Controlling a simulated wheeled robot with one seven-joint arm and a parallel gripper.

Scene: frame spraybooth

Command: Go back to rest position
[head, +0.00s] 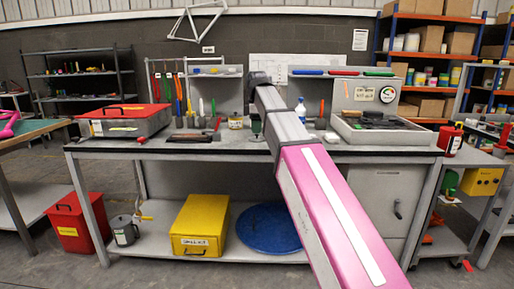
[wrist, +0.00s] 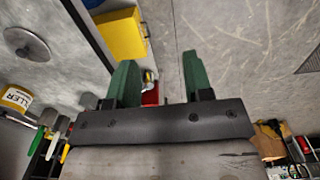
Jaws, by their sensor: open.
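My gripper (wrist: 158,62) shows in the wrist view with its two green fingers spread apart and nothing between them. In the head view my pink and grey arm reaches out over the workbench (head: 110,150). The arm's far end is dark and bends down above the bench top. A small green part there (head: 256,125) looks like a gripper finger, but it is too small to tell the jaws apart. The fingers look clear of the things on the bench in the wrist view.
Several tools and a labelled tub (head: 236,122) stand near my arm's end. A yellow box (head: 200,225) and blue round lid (head: 268,228) lie on the lower shelf.

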